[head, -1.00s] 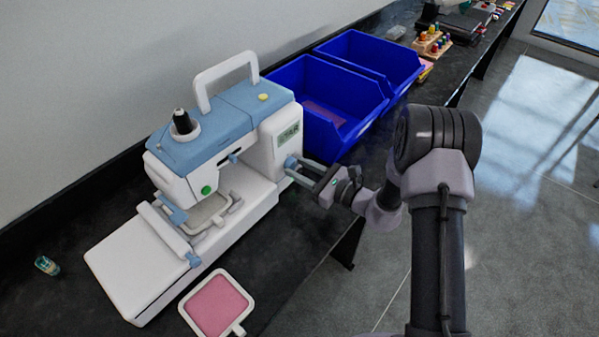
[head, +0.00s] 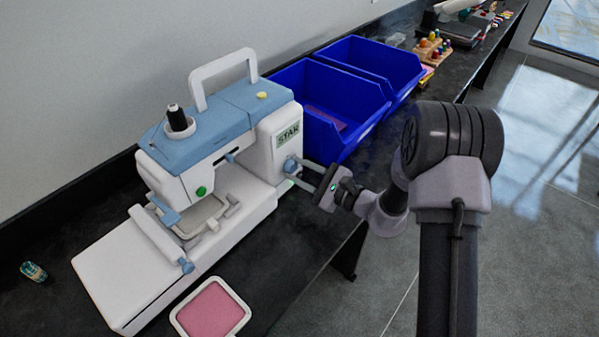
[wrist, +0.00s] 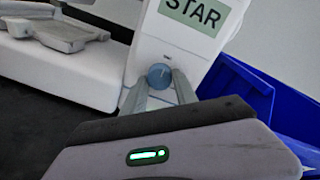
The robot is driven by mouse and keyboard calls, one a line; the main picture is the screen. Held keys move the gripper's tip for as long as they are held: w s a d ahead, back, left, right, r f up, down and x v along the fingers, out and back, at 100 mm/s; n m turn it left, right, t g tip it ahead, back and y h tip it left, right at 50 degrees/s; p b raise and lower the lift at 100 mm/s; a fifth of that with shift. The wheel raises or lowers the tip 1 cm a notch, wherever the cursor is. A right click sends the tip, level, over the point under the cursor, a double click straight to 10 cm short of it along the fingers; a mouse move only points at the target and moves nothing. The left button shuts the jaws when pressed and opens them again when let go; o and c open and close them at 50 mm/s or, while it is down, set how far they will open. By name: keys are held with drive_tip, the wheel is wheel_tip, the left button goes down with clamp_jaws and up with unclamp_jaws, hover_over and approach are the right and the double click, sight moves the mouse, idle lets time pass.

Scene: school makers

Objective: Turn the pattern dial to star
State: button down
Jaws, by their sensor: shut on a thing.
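The white and blue embroidery machine (head: 215,150) stands on the dark bench. Its display (head: 288,135) reads STAR, and the same display shows larger in the wrist view (wrist: 196,12). Below the display is the round blue pattern dial (head: 290,166), which also shows in the wrist view (wrist: 159,76) with a small pale mark near its top. My gripper (wrist: 160,84) reaches in from the right, with one finger on either side of the dial, shut on it. The fingers hide part of the dial's sides.
Two blue bins (head: 335,118) stand just behind and right of the machine, close to my gripper. A pink hooped cloth (head: 211,309) lies in front of the machine. A small spool (head: 33,271) lies at the left. The bench's front edge runs below my arm.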

idle(0.3)
drive_tip(key=c, duration=1)
unclamp_jaws()
drive_tip(key=shift+o, duration=0.2)
drive_tip(key=p+v, duration=0.3)
drive_tip(key=v, duration=1.4)
drive_tip(key=shift+d+p, duration=0.2)
drive_tip(key=shift+p, duration=0.2)
drive_tip(key=shift+s, duration=0.1)
